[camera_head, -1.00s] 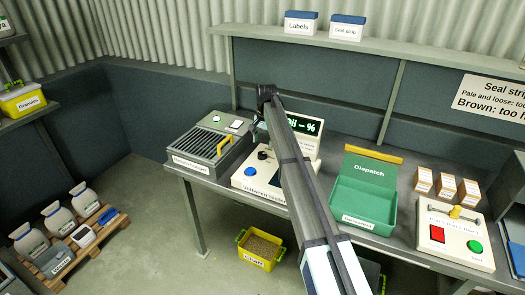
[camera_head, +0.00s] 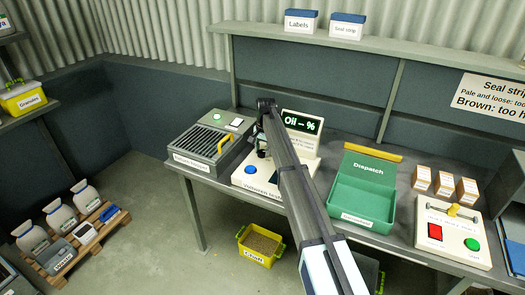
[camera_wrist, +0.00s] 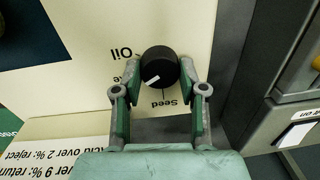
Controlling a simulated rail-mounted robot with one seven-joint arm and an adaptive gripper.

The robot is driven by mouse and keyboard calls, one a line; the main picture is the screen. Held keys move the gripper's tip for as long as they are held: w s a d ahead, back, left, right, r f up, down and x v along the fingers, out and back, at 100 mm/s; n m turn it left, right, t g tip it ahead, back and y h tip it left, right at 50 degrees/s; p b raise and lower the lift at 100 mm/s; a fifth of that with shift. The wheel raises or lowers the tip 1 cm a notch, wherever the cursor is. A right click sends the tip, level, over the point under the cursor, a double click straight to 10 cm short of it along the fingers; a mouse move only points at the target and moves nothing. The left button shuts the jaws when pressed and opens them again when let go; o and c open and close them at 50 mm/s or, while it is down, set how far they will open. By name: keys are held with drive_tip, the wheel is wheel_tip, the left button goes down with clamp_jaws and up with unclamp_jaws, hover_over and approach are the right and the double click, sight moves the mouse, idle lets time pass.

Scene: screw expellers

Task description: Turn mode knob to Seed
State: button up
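The mode knob (camera_wrist: 160,67) is a round black knob with a white pointer mark, on the cream panel of the tester (camera_head: 243,179). In the wrist view, "Oil" is printed at its upper left and "Seed" at its lower right, both upside down. A partly hidden label lies at its left. The white mark points to the lower left, not at "Seed". My gripper (camera_wrist: 158,68) has one finger on each side of the knob, seemingly with small gaps; contact is unclear. The tester's display (camera_head: 302,122) reads "Oil – %". My arm hides part of the tester in the head view.
A grey slotted unit (camera_head: 210,145) with a yellow handle stands left of the tester. A green Dispatch box (camera_head: 365,190) stands to its right. A blue button (camera_head: 250,169) is on the tester's front panel. A yellow crate (camera_head: 260,247) sits on the floor below.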

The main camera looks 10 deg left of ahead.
sight(264, 151)
drive_tip(key=shift+f+n, duration=0.1)
drive_tip(key=shift+n, duration=0.2)
drive_tip(key=n+b, duration=0.1)
drive_tip(key=n, duration=1)
drive_tip(key=shift+g, duration=0.4)
drive_tip(key=shift+n, duration=0.3)
drive_tip(key=o, duration=1.1)
drive_tip(key=shift+o, duration=0.2)
drive_tip(key=shift+w, duration=0.1)
wheel_tip(264, 151, up, 12)
drive_tip(key=shift+w+d, duration=0.2)
drive_tip(key=shift+d, duration=0.1)
